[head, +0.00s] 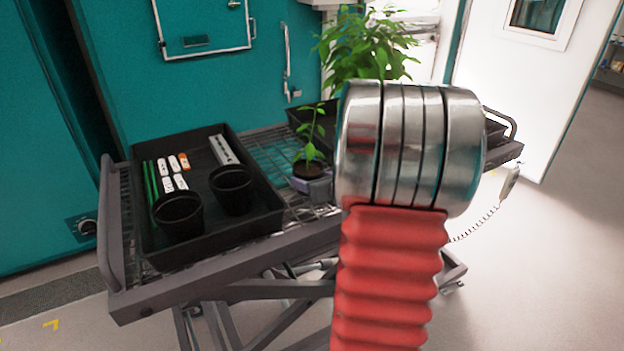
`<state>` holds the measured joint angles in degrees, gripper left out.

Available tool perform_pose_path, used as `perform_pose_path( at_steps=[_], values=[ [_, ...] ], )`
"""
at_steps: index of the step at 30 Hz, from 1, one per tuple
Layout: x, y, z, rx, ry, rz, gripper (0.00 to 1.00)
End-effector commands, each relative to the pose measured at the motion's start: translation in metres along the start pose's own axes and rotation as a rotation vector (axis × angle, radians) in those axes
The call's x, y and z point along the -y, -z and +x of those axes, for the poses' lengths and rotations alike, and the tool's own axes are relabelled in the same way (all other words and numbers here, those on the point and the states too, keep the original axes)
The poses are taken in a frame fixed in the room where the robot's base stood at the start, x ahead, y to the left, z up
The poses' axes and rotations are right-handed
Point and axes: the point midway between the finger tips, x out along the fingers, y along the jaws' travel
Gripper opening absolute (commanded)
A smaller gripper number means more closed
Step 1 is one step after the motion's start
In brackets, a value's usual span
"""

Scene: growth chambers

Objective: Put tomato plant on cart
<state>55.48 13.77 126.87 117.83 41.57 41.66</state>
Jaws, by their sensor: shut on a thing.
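A small green seedling in a dark round pot (308,169), which I take for the tomato plant, is over the wire-mesh top of the cart (285,245), right of the black tray. A grey finger part of my gripper (318,187) shows at the pot's lower right, and my gripper is shut on the pot. My arm hides the rest of the gripper. The pot is upright; I cannot tell whether its base touches the mesh.
A black tray (155,255) on the cart's left holds two empty pots (180,214) (232,188) and several labels. A large bushy plant (362,45) stands behind a second dark tray (299,117). Teal chamber doors (130,95) are behind; open floor lies right.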

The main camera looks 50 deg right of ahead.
Motion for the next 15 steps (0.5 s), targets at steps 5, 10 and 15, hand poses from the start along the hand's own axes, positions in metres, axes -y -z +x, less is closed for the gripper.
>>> perform_pose_path(
  at_steps=[5,10,15],
  values=[
    [0.0003,0.0015,0.0006,0.000,0.000,0.000,0.66],
    [0.0003,0.0014,0.0005,0.000,0.000,0.000,0.78],
    [0.0004,0.0013,0.0005,0.000,0.000,0.000,0.80]
  ],
)
